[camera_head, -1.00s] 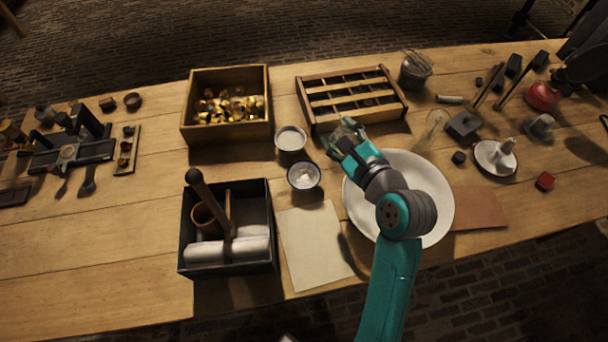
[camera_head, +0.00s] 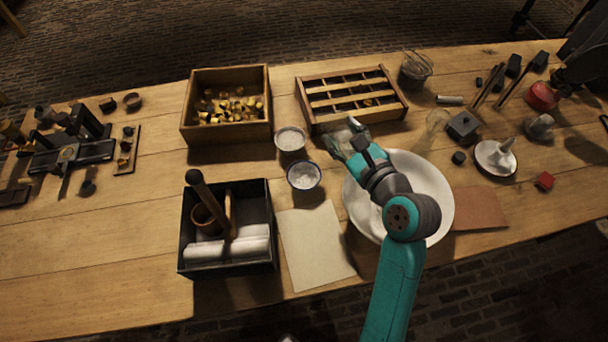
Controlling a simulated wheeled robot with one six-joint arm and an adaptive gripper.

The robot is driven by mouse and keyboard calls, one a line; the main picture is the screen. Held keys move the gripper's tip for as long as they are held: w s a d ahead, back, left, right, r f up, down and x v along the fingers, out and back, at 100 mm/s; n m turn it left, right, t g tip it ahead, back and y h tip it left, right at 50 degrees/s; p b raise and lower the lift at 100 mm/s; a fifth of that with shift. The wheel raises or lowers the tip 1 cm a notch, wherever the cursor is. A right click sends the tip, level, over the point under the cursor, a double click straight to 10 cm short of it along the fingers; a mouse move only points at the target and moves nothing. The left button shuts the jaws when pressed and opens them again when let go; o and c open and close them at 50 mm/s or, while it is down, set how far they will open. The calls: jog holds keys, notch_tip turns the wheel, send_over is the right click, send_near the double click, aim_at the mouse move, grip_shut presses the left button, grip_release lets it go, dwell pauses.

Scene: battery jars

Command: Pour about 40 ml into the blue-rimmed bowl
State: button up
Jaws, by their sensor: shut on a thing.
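The blue-rimmed bowl (camera_head: 304,175) stands on the table left of my gripper, with pale, shiny contents. My gripper (camera_head: 354,141) is above the table between this bowl and the slatted wooden tray, over the upper left edge of the large white dish (camera_head: 430,183). It is shut on a clear glass vessel (camera_head: 340,144) that looks tilted with its mouth towards the left. The vessel is small and partly hidden by the gripper, so I cannot tell how much liquid it holds or whether any is flowing.
Another small bowl (camera_head: 290,139) stands just behind the blue-rimmed one. The slatted wooden tray (camera_head: 318,127) is behind my gripper. A black box (camera_head: 186,250) with a handled tool is at left. A paper sheet (camera_head: 315,250) lies flat in front. A clear glass (camera_head: 437,120) stands right.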

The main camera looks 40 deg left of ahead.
jog(key=shift+w+f+m+y, duration=0.15)
jog(key=shift+m+y, duration=0.15)
jog(key=shift+m, duration=0.1)
jog(key=shift+w+d+r+m+y+b, duration=0.2)
jog(key=shift+r+m+y+b, duration=0.25)
jog(key=shift+m, duration=0.45)
jog(key=shift+w+f+m+y, duration=0.1)
jog(key=shift+m+y, duration=0.35)
jog(key=shift+m, duration=0.45)
